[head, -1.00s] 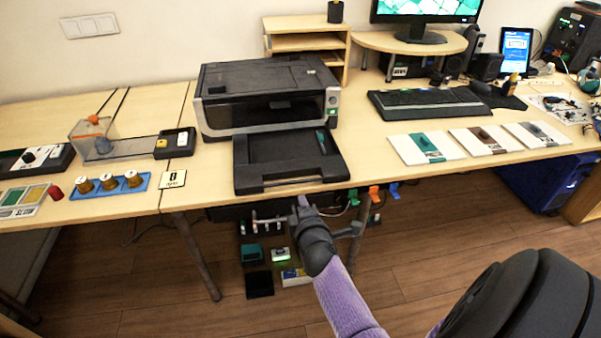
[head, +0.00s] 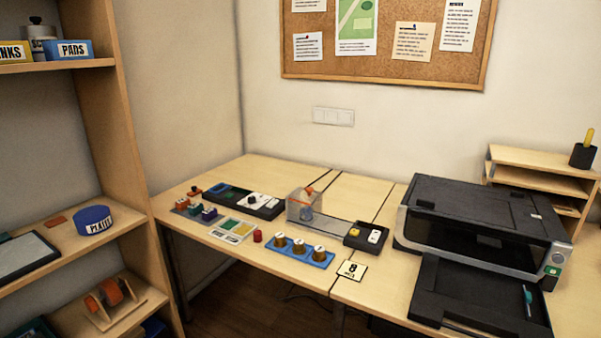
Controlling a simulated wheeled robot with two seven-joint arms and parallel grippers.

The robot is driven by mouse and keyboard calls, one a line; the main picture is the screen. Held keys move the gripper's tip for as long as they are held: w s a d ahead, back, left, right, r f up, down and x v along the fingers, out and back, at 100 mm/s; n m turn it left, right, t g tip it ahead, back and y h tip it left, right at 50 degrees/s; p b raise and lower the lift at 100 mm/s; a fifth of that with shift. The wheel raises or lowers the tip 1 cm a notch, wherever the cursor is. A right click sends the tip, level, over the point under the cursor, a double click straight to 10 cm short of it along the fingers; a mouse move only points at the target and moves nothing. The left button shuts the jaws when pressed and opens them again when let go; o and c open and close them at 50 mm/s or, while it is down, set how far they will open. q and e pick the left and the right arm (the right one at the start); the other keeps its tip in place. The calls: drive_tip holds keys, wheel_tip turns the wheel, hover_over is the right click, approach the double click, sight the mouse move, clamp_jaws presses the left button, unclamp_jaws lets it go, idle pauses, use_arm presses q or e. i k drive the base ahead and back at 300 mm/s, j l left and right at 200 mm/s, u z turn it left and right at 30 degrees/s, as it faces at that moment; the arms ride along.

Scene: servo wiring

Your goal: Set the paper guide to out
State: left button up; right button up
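The black printer (head: 480,228) stands at the right of the desk. Its paper tray (head: 462,290) is pulled out at the front, and the lower edge of the picture cuts off part of it. A small teal piece (head: 528,300), which looks like the paper guide, sits at the right side of the tray. I cannot read any marking for its position. Neither of my grippers shows in the head view now.
Left of the printer are a black switch box (head: 366,236), a clear box (head: 304,207), a blue tray (head: 300,252) with brass knobs, and a number card (head: 351,270). A wooden shelf (head: 100,130) stands at the left. A wooden organiser (head: 535,175) is behind the printer.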

sight(527, 299)
drive_tip(key=z, duration=1.3)
drive_tip(key=i+l+u, duration=0.1)
drive_tip(key=i+l, duration=0.15)
